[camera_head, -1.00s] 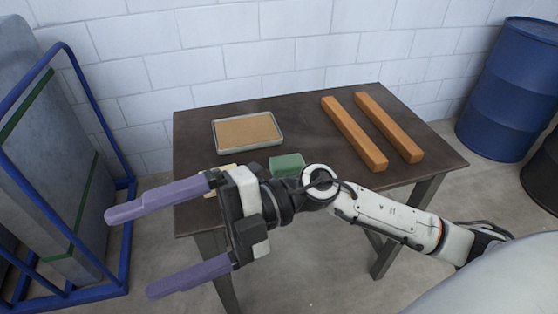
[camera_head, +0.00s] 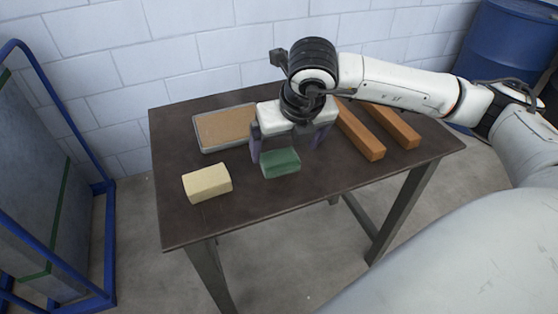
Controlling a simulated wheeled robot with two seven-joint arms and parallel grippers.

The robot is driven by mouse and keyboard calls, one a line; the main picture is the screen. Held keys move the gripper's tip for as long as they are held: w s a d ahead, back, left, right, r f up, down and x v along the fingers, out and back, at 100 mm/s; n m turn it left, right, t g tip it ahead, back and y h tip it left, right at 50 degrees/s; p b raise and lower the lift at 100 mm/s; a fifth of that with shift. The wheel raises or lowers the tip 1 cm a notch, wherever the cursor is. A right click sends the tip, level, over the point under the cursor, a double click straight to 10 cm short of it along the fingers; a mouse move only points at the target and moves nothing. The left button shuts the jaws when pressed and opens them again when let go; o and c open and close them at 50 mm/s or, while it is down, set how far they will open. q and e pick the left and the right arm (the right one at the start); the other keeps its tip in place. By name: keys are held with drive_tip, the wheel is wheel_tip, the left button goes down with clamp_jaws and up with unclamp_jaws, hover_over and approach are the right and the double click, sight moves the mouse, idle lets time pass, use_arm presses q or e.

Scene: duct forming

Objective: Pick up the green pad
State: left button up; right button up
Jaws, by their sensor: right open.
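The green pad (camera_head: 281,163) is a small block lying on the dark table (camera_head: 290,199), near its middle. My right gripper (camera_head: 286,148) points down over the table at the pad. Its jaws are open, with one purple finger at the pad's left and the other at its right and slightly behind. The pad rests on the tabletop and its front face is in plain view. I cannot tell whether either finger touches it. My left gripper is not in view.
A pale yellow block (camera_head: 207,183) lies left of the pad. A shallow tray (camera_head: 211,150) with a brown filling sits behind, against the wall side. Two orange-brown bars (camera_head: 361,135) lie at the right. A blue-framed cart (camera_head: 104,211) stands left; a blue barrel (camera_head: 503,55) stands back right.

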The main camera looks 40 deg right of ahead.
sight(280, 157)
drive_tip(key=shift+w+p+x, duration=0.1)
drive_tip(key=shift+p+x, duration=0.1)
drive_tip(key=shift+x, duration=1.15)
drive_tip(key=shift+w+p+x, duration=0.15)
drive_tip(key=shift+x, duration=1.2)
drive_tip(key=shift+r, duration=0.1)
drive_tip(key=c, duration=1.2)
drive_tip(key=shift+o, duration=0.2)
wheel_tip(280, 157, up, 10)
drive_tip(key=o, duration=0.5)
drive_tip(key=shift+a, duration=0.1)
drive_tip(key=shift+c, duration=0.2)
drive_tip(key=c, duration=0.3)
